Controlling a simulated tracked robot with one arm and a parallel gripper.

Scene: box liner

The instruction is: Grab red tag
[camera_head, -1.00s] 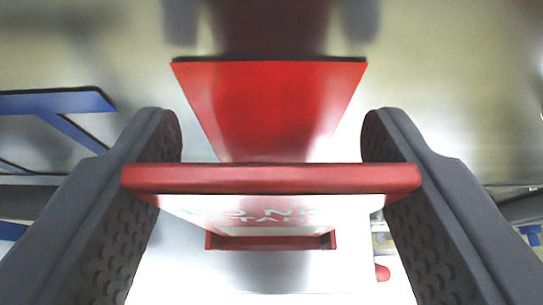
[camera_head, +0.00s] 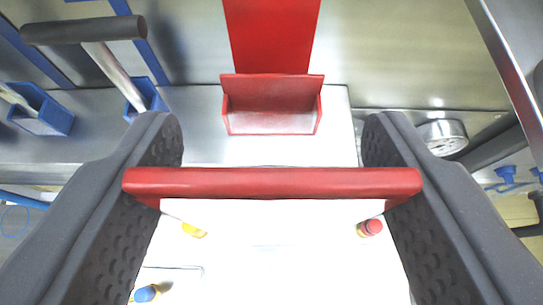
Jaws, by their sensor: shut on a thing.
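The red tag (camera_head: 272,183) lies crosswise between the two dark fingers of my gripper (camera_head: 272,185). Its thick red edge faces the camera, and a white face shows just below it. The gripper is shut on the tag at both ends. The red holder (camera_head: 270,122), an open-topped bracket with a red back plate (camera_head: 272,35), stands beyond the tag on the metal panel. The tag is apart from the holder, and the holder looks empty.
Blue holders (camera_head: 145,98) with a dark-handled tool (camera_head: 85,30) are at the upper left. A round gauge (camera_head: 443,137) and a metal rail (camera_head: 505,75) are on the right. Small bottles with a red cap (camera_head: 371,227) and a blue cap (camera_head: 146,293) are below.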

